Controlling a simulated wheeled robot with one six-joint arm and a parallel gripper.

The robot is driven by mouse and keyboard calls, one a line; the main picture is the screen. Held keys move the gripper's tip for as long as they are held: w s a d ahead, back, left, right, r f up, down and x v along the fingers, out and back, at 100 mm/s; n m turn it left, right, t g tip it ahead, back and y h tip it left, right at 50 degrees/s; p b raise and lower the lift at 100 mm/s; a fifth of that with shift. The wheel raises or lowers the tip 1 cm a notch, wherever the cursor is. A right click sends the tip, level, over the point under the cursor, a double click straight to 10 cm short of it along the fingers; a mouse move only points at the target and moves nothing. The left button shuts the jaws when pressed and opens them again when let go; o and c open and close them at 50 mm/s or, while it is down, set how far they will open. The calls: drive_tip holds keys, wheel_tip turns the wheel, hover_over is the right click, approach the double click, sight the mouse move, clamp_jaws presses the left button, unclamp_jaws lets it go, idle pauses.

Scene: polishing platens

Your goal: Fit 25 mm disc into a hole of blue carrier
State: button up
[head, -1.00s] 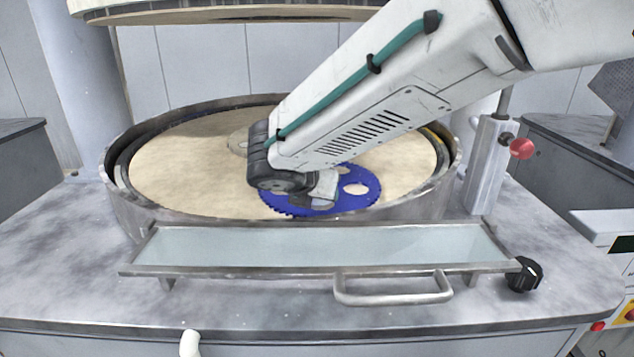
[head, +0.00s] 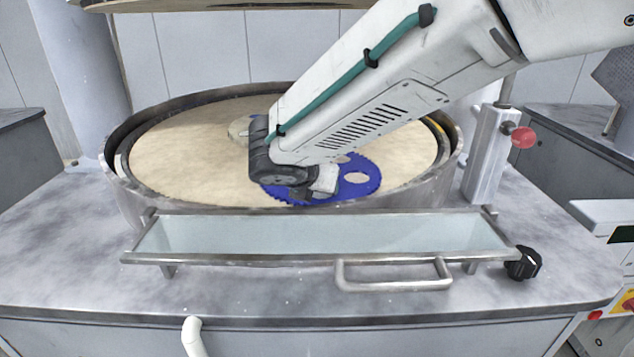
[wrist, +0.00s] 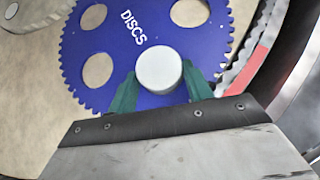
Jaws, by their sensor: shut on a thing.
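The blue carrier (wrist: 150,50) is a toothed blue plate marked "DISCS", lying flat on the tan polishing pad. In the wrist view several round holes show in it, with tan pad visible through them. My gripper (wrist: 160,85) has green fingers shut on a pale grey disc (wrist: 159,69), which is over the carrier's near part. The disc covers what is directly beneath it, so I cannot tell whether a hole lies there or how high the disc is. In the head view the carrier (head: 362,183) is partly hidden behind my arm, and the disc is hidden.
The tan pad (head: 190,150) sits inside a raised metal rim (head: 112,160). A second, pale round carrier (head: 238,128) lies on the pad farther back.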

drive_tip(key=shift+f, duration=0.1)
drive_tip(key=o, duration=1)
drive_tip(key=shift+f, duration=0.1)
